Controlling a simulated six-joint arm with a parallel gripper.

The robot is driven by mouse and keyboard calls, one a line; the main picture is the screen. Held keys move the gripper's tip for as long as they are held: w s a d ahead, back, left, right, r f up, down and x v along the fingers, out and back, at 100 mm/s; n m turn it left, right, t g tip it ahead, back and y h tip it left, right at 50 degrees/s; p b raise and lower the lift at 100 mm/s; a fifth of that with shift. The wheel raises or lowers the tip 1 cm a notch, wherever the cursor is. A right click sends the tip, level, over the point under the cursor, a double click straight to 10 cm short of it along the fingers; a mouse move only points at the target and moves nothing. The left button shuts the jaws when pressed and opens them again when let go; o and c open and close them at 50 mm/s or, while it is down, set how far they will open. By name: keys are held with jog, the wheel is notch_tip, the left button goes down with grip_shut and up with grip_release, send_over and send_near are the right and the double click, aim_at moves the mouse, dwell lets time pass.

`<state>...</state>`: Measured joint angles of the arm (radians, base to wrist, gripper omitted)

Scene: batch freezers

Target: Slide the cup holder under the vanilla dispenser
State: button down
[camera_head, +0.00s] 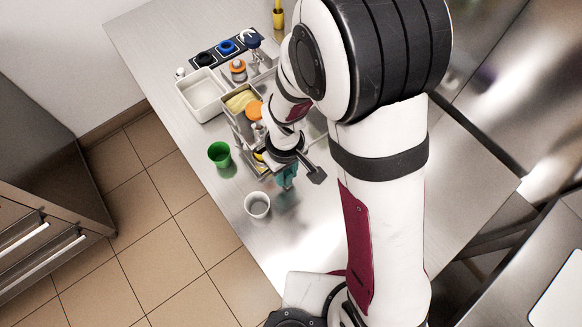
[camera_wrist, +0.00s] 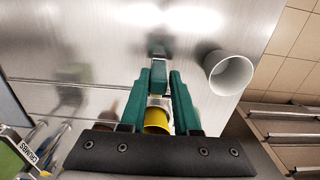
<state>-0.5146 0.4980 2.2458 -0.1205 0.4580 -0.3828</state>
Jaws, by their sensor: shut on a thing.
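My gripper (camera_head: 286,178) has teal fingers and is low over the metal counter. In the wrist view the fingers of my gripper (camera_wrist: 160,82) are close together, with a small grey-teal block (camera_wrist: 158,72) between their tips. I cannot tell whether this block is part of the cup holder. A yellow round thing (camera_wrist: 157,121) shows between the fingers, nearer the palm. A white cup (camera_head: 257,205) stands upright beside the gripper; it also shows in the wrist view (camera_wrist: 229,73). I cannot make out the cup holder or the vanilla dispenser for certain.
A green cup (camera_head: 219,154) stands near the counter's left edge. Behind it are a white tub (camera_head: 201,98), a container with pale yellow contents (camera_head: 240,101) and a dark rack with a blue round item (camera_head: 226,47). My arm hides much of the counter (camera_head: 235,225).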

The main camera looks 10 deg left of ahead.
jog(key=c, duration=0.7)
grip_release()
jog(key=shift+s+a, duration=0.1)
notch_tip(320, 180, up, 16)
jog(key=shift+f, duration=0.1)
jog(key=s+d+m, duration=0.4)
jog(key=m, duration=0.1)
jog(key=s+d+r+m+y, duration=0.1)
jog(key=s+d+m, duration=0.3)
jog(key=s, duration=0.1)
jog(key=s+d+r+m, duration=0.1)
jog(key=s+d+m, duration=0.2)
jog(key=s+m, duration=0.1)
jog(key=shift+s+d+r+m+y, duration=0.1)
jog(key=shift+s+d+m+y, duration=0.3)
jog(key=shift+m, duration=0.4)
